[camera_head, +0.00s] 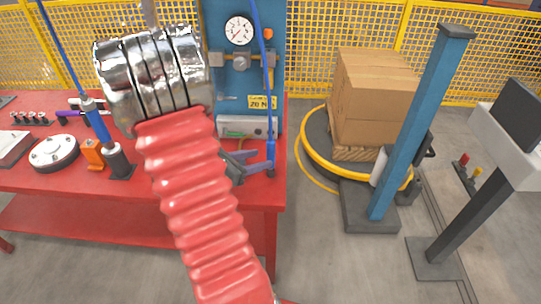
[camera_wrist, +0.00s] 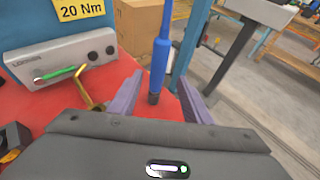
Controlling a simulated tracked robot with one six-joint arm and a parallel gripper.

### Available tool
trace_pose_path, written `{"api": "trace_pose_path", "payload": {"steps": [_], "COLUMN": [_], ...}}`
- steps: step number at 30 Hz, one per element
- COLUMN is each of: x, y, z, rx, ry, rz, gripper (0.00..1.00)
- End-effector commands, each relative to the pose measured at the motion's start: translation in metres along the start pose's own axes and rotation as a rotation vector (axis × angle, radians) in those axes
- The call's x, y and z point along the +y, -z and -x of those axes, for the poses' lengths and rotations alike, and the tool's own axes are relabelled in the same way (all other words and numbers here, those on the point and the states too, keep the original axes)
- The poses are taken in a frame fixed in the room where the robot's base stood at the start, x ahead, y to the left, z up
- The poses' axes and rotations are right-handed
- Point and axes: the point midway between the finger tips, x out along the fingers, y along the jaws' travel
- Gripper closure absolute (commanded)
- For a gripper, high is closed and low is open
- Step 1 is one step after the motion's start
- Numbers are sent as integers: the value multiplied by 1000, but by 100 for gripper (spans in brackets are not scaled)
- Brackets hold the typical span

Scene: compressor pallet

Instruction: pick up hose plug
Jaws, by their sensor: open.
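The hose plug (camera_head: 271,151) is a blue cylinder with a dark tip on the end of a thin blue hose. It hangs upright in front of the blue panel, near the red table's right end. In the wrist view the plug (camera_wrist: 160,65) shows between my two purple fingers, its dark tip low between them. My gripper (camera_head: 258,164) is open, with its fingers at the plug's lower end; it also shows in the wrist view (camera_wrist: 157,100). I cannot tell whether either finger touches the plug. My red ribbed arm hides part of the table.
A blue panel (camera_head: 228,80) with a gauge (camera_head: 239,29) stands behind the plug. A grey box (camera_wrist: 62,65) with a green lever and brass hook is close left of my gripper. A blue tool (camera_head: 97,122) stands left. Cartons (camera_head: 372,95) and a blue post (camera_head: 415,130) are right.

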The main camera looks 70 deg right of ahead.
Motion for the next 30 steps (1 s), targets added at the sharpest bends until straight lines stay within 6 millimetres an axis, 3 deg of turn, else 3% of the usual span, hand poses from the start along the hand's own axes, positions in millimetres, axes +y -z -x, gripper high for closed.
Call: {"api": "trace_pose_path", "payload": {"steps": [12,25,30], "x": [0,1,2], "y": [0,0,1], "z": [-52,-57,-73], "rx": [-1,-1,1], "ry": [2,-1,2], "rz": [-2,-1,-1], "gripper": [55,55,55]}}
